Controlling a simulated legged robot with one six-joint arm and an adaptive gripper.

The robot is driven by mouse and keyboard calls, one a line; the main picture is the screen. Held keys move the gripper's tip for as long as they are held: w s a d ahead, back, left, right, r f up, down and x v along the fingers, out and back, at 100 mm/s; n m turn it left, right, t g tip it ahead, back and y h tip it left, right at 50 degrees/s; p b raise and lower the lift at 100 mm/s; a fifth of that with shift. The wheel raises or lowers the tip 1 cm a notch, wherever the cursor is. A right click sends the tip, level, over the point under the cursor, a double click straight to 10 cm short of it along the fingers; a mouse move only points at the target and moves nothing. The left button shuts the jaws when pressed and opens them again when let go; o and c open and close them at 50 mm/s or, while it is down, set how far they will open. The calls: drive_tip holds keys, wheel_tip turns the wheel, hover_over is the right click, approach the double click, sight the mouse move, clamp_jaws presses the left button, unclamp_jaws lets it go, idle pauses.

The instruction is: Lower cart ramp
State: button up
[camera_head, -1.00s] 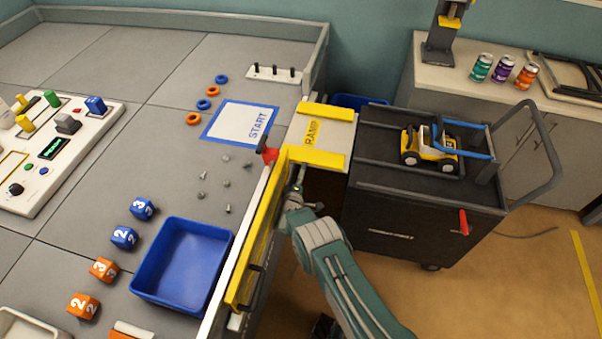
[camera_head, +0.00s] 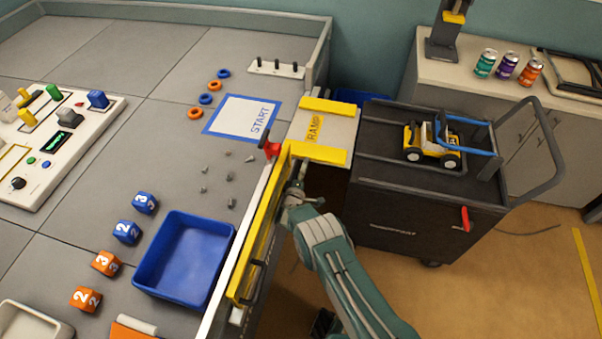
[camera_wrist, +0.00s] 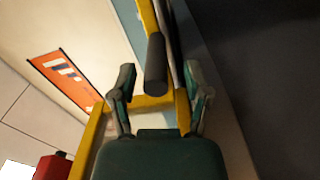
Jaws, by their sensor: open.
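The ramp (camera_head: 322,130), a pale plate with yellow side rails and a RAMP label, lies flat between the table edge and the dark cart (camera_head: 425,205). My gripper (camera_head: 293,188) is beside the yellow barrier (camera_head: 262,235) along the table's edge, just below the ramp's near end. In the wrist view my gripper (camera_wrist: 161,82) is open, its two fingers apart on either side of a dark cylindrical handle (camera_wrist: 155,62) by a yellow frame (camera_wrist: 150,101). Contact with the handle cannot be told. A red latch (camera_head: 270,149) stands at the table corner near the ramp.
A yellow toy vehicle (camera_head: 431,146) sits on the cart, which has a red lever (camera_head: 464,219). On the table are a START pad (camera_head: 240,117), a blue tray (camera_head: 185,262), numbered cubes and loose screws. Brown floor is clear right of my arm.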

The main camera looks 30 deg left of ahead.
drive_tip(key=shift+s, duration=0.1)
drive_tip(key=v, duration=1.1)
drive_tip(key=shift+s, duration=0.4)
drive_tip(key=shift+f, duration=0.15)
